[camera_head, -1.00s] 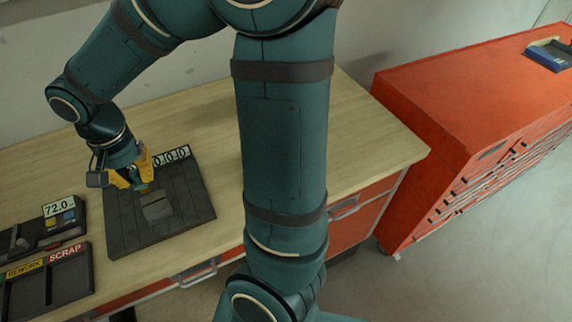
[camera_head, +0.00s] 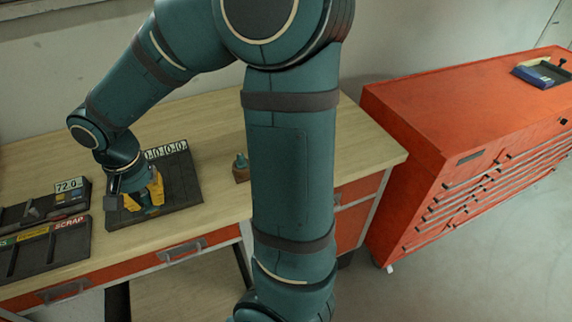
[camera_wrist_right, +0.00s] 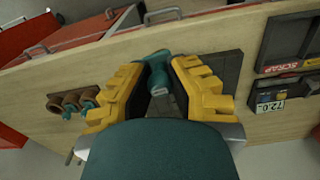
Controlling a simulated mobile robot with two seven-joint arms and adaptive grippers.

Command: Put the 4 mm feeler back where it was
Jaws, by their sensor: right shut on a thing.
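My right gripper (camera_head: 146,208) is over the dark slotted board (camera_head: 188,180) on the bench, with its yellow fingers pointing down. In the right wrist view, the gripper (camera_wrist_right: 160,78) is shut on a feeler with a teal handle (camera_wrist_right: 156,60). A grey part of it shows between the fingers. I cannot read its size, nor tell whether it touches the board. A wooden holder (camera_head: 241,177) stands right of the board, and a teal top shows on it. In the wrist view the holder (camera_wrist_right: 56,104) has several round seats, with teal pieces at some. My left gripper is out of view.
A dark tray marked REWORK and SCRAP (camera_head: 45,258) and a display reading 72.0 (camera_head: 69,186) lie left of the board. A number strip (camera_head: 166,149) runs along the board's back edge. Bare bench (camera_head: 215,125) lies behind it. A red cabinet (camera_head: 400,140) stands right.

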